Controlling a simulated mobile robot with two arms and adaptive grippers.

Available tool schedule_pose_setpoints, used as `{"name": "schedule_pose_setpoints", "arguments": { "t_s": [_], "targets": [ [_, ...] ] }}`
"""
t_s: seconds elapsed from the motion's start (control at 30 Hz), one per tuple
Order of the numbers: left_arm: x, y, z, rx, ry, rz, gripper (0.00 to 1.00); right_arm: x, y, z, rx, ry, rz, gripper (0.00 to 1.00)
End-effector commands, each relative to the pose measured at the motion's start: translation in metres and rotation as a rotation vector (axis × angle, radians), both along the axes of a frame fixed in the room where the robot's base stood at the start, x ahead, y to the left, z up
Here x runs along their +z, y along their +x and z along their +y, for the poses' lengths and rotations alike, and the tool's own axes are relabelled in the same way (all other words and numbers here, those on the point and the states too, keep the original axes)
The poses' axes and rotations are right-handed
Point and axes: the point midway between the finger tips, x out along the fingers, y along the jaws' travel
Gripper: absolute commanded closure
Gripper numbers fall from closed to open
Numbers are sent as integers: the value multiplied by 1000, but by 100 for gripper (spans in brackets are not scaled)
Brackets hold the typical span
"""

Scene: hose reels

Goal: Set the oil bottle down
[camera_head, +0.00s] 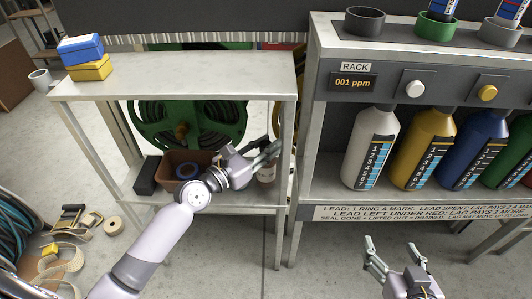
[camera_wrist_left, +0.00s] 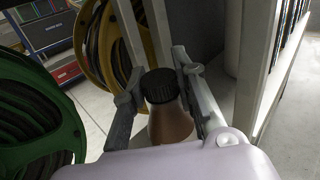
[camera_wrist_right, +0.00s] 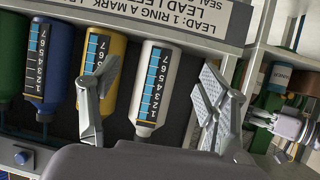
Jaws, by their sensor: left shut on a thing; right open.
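The oil bottle is brown with a black cap (camera_wrist_left: 160,86) and sits upright between the fingers of my left gripper in the left wrist view. In the head view the bottle (camera_head: 267,175) is mostly hidden behind my left gripper (camera_head: 266,154), low over the right part of the bench's lower shelf (camera_head: 235,196). My left gripper is shut on the bottle. I cannot tell whether its base touches the shelf. My right gripper (camera_head: 394,247) is open and empty, in front of the rack; its fingers also show in the right wrist view (camera_wrist_right: 155,90).
A brown bin (camera_head: 178,160) and a black box (camera_head: 147,176) stand on the lower shelf, left of the bottle. A green hose reel (camera_head: 190,122) is behind. The rack (camera_head: 330,110) with several large bottles is at the right. Straps (camera_head: 70,250) and a tape roll (camera_head: 113,225) lie on the floor.

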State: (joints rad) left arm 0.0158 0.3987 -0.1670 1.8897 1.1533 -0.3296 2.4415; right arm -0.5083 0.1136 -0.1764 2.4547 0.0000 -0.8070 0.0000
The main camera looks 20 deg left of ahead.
Motion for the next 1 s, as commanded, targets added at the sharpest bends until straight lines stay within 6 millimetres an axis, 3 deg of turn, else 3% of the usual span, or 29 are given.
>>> {"name": "schedule_pose_setpoints", "arguments": {
  "t_s": [0.13, 0.3, 0.77, 0.8, 1.0],
  "targets": [
    [-10, 0, 0, -1, 1, -2, 100, 25, 15, 8, 10, 37, -156, 31],
    [-13, 0, 0, 0, 1, -3, 100, 42, 20, 11, 15, 58, -240, 31],
    [-15, 0, 0, 0, 0, -2, 100, 48, 22, 12, 17, 66, -272, 31],
    [-16, 0, 0, 0, 0, 0, 73, 49, 22, 12, 17, 67, -276, 31],
    [-16, 0, 0, 0, 0, 0, 60, 49, 22, 12, 17, 65, -273, 31]
  ]
}}
